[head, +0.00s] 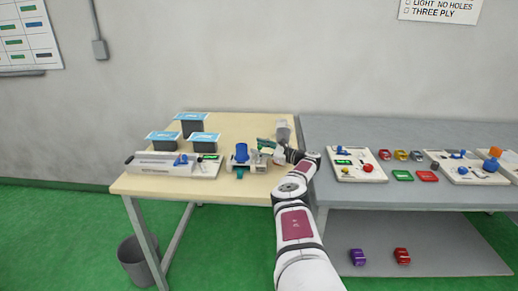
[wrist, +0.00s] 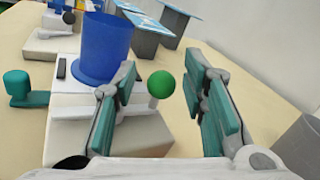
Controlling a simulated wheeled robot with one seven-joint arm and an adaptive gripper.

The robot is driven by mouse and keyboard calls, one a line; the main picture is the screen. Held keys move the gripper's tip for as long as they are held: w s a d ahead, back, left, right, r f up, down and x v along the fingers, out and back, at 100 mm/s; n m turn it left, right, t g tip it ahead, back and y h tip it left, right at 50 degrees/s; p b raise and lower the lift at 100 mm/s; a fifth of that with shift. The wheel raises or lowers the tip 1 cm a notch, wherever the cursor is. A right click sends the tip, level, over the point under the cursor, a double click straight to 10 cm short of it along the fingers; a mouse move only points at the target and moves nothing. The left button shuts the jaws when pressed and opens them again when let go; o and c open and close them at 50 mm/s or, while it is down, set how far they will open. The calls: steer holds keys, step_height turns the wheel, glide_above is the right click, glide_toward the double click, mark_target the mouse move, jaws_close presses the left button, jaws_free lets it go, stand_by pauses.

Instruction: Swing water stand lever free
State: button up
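The water stand is a pale block (wrist: 65,140) with a blue cylinder (wrist: 90,50) standing upright on it. In the head view the blue cylinder (head: 242,151) is near the front of the cream table. A lever with a green ball knob (wrist: 161,84) rises from the stand on a pale stem. My gripper (wrist: 162,62) is open, with the green knob between its teal-padded fingers and a visible gap on each side. A teal piece with a rounded top (wrist: 17,84) sticks out at the stand's left side. In the head view my gripper (head: 268,150) is just right of the stand and largely hides the lever.
Black containers with blue lids (head: 190,122) stand at the table's back left. A long white fixture (head: 172,168) is left of the stand. A grey cup (head: 282,132) stands behind my gripper and shows at the right in the wrist view (wrist: 300,145). A grey bench (head: 330,200) adjoins on the right.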

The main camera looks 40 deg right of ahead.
steer(key=v, duration=1.1)
steer(key=shift+s, duration=0.35)
